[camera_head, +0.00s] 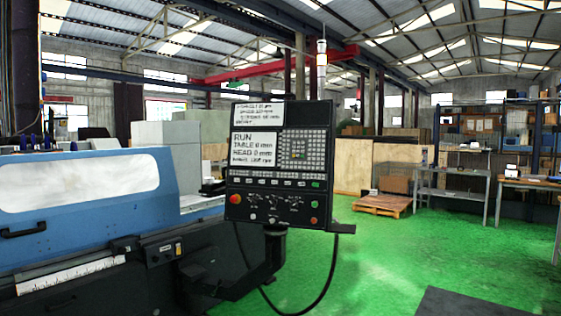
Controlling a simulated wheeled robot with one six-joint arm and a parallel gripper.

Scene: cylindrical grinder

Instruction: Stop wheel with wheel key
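The control panel (279,165) of the grinder stands upright on a swivel arm in the middle of the view. Its screen (254,149) reads RUN, TABLE 0 mm, HEAD 0 mm and a blurred bottom line. A keypad (303,147) is to the right of the screen. A row of small keys (275,183) runs below, with a green key (316,184) at its right end. I cannot read which key is the wheel key. A red button (235,198) is at lower left and an orange-red button (314,221) at lower right. My gripper is not in view.
The blue grinder (130,215) with a closed windowed door fills the left. The panel's support arm (272,255) and a hanging black cable (325,285) are in front. Green floor (390,265) is open to the right, with a pallet (382,204) and benches behind.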

